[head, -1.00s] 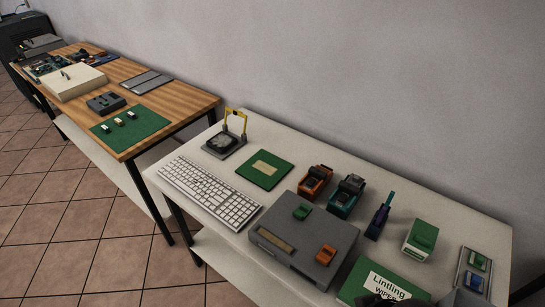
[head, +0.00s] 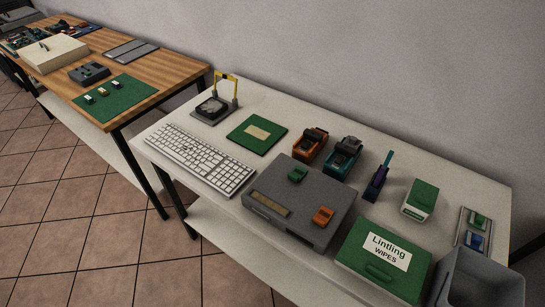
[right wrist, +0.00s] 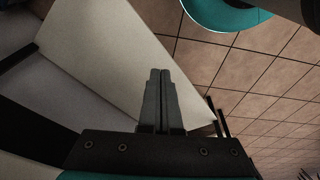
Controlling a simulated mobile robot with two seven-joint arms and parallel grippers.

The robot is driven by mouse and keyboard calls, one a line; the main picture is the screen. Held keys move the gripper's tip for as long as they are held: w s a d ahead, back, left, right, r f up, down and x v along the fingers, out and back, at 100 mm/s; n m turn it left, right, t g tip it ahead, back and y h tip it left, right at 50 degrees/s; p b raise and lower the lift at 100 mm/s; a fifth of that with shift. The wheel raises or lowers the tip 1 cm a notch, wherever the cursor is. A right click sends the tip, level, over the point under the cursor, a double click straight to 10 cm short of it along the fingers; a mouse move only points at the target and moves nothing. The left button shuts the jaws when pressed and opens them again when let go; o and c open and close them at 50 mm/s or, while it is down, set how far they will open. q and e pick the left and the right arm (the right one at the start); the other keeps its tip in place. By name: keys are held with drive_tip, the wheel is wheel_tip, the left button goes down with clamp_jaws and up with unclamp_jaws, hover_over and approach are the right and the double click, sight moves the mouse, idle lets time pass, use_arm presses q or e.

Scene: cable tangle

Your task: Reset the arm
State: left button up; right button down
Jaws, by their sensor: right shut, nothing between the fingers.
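My right gripper (right wrist: 160,100) shows in the right wrist view with its two dark fingers together and nothing between them. A pale flat surface, tiled floor and a teal rounded shape show around it, and the fingers look clear of any object. Neither gripper shows in the head view now. No cable can be made out for certain in these frames.
The white table (head: 262,108) holds a keyboard (head: 198,158), a grey box (head: 300,235) with a green and an orange piece on top, a green wipes box (head: 350,278) and a grey open bin (head: 480,285). A wooden table (head: 178,69) stands at left. Tiled floor (head: 75,185) is open.

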drive_tip(key=s+d+f+g+b, duration=0.1)
drive_tip(key=s+f+b, duration=0.3)
drive_tip(key=s+f, duration=1)
wheel_tip(320, 180, down, 3)
drive_tip(key=shift+s+d+r, duration=0.1)
drive_tip(key=shift+s+d, duration=0.15)
drive_tip(key=shift+d, duration=0.55)
